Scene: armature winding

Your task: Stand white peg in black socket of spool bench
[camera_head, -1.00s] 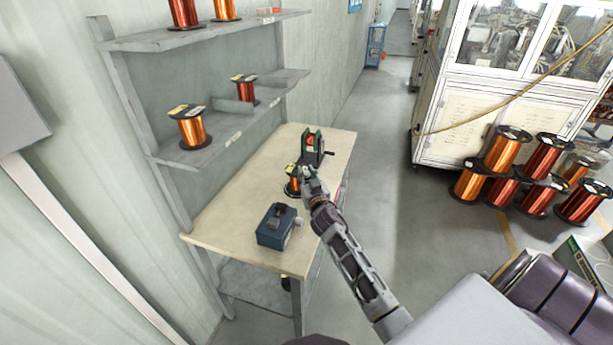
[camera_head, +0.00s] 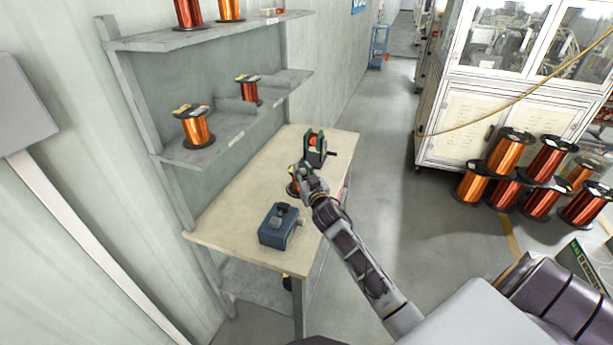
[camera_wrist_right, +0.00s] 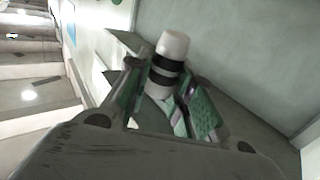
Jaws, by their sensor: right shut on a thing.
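My right gripper (camera_head: 305,170) is over the far part of the wooden spool bench (camera_head: 235,212). In the right wrist view, the gripper (camera_wrist_right: 165,95) is shut on the white peg (camera_wrist_right: 173,45), which has black bands and shows tilted between the green-padded fingers. The peg is too small to make out in the head view. I cannot clearly make out the black socket on the bench. My left gripper is not in view.
A blue box with a dark top (camera_head: 279,228) sits on the near bench. A green winder with a crank (camera_head: 316,148) stands behind the gripper. A copper spool (camera_head: 292,187) is partly hidden beside it. Shelves (camera_head: 215,140) with spools rise at the left.

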